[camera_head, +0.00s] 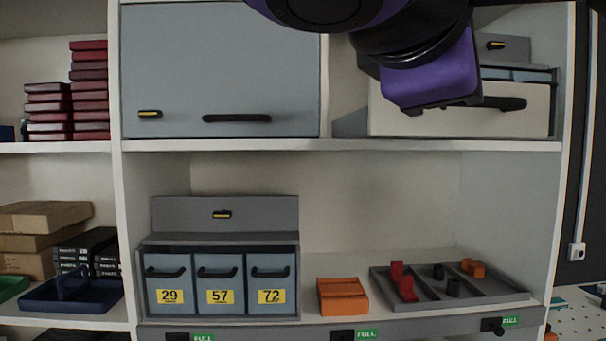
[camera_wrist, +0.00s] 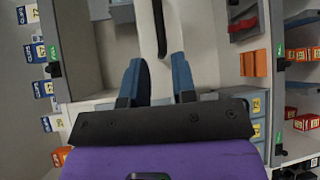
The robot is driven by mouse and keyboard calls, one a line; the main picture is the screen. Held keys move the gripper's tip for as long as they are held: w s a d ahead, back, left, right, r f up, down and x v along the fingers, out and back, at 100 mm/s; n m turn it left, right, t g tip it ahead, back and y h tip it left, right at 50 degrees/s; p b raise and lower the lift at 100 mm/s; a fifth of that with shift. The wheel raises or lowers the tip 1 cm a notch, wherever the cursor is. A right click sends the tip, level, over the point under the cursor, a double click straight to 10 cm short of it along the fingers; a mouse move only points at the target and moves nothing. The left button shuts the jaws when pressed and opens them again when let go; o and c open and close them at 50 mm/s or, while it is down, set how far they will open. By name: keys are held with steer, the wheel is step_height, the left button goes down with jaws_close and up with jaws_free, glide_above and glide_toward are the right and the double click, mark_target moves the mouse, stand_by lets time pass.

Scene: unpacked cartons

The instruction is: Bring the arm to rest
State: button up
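My gripper shows in the wrist view (camera_wrist: 159,72) with its two blue fingers apart and nothing between them. A dark bar handle (camera_wrist: 160,28) on a pale front lies ahead of the fingertips, apart from them as far as I can tell. In the head view my purple wrist hangs at the upper right, in front of a white bin (camera_head: 530,122) with a black handle; the fingers are hidden there. My arm comes in from the top edge.
A closed grey-blue cabinet front (camera_head: 220,70) is left of my wrist. Below are numbered blue drawers (camera_head: 220,290), an orange box (camera_head: 342,296) and a grey divided tray (camera_head: 450,288) with red, black and orange pieces. The shelf's space above the tray is free.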

steer(key=d+f+m+g+y, duration=0.3)
steer(key=d+f+m+y, duration=0.2)
steer(key=f, duration=0.8)
steer(key=d+f+m+g+y, duration=0.2)
steer(key=d+f+m+y, duration=0.3)
steer(key=d+f, duration=0.5)
step_height(320, 180, down, 3)
steer(key=shift+w+d+f+m+g+y, duration=0.15)
steer(key=shift+w+d+m+g+y, duration=0.25)
steer(key=shift+y, duration=0.4)
